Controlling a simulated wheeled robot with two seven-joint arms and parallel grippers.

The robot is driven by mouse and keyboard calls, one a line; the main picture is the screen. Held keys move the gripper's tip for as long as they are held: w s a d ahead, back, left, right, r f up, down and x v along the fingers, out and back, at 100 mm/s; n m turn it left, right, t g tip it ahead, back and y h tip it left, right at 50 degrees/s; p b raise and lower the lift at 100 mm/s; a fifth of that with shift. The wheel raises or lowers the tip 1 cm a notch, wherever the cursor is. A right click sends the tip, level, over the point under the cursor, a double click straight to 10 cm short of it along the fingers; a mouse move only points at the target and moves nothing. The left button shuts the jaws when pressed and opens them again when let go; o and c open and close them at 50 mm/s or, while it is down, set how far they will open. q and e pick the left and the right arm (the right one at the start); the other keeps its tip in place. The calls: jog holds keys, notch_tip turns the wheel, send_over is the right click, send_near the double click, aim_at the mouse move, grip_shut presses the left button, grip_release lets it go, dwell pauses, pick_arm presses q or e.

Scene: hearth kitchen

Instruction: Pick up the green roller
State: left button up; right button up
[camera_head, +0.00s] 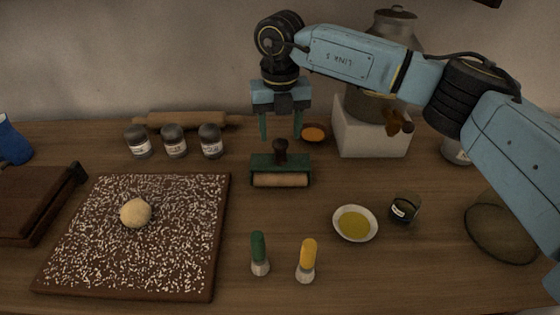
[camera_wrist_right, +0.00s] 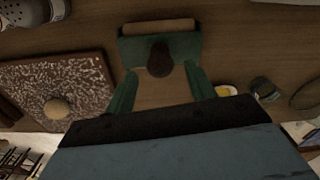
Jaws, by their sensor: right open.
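The green roller (camera_head: 281,165) stands on the wooden table, with a green frame, a dark knob handle on top and a pale wooden cylinder along its front. In the right wrist view the roller (camera_wrist_right: 160,48) lies just past my fingertips, its dark knob between and beyond them. My right gripper (camera_head: 281,137) points down above and slightly behind the roller, its green fingers apart and empty. In the wrist view the right gripper (camera_wrist_right: 161,75) also shows spread fingers. I cannot tell whether a finger touches the roller. My left gripper is in neither view.
A speckled board (camera_head: 185,235) with a dough ball (camera_head: 136,212) is at left. Several jars (camera_head: 174,141) and a rolling pin (camera_head: 190,120) stand behind. An orange bowl (camera_head: 314,132) is close behind the roller. A bowl of oil (camera_head: 355,223) and two brushes (camera_head: 306,262) are in front.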

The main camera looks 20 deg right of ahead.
aim_at(280, 140)
jog(key=shift+f, duration=0.7)
notch_tip(280, 140, down, 4)
jog(key=shift+f+b, duration=0.15)
jog(key=shift+b, duration=0.2)
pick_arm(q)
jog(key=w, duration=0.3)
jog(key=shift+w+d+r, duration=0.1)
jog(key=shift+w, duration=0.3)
pick_arm(e)
jog(key=shift+c, duration=0.2)
jog(key=c, duration=0.9)
jog(key=shift+c, duration=0.4)
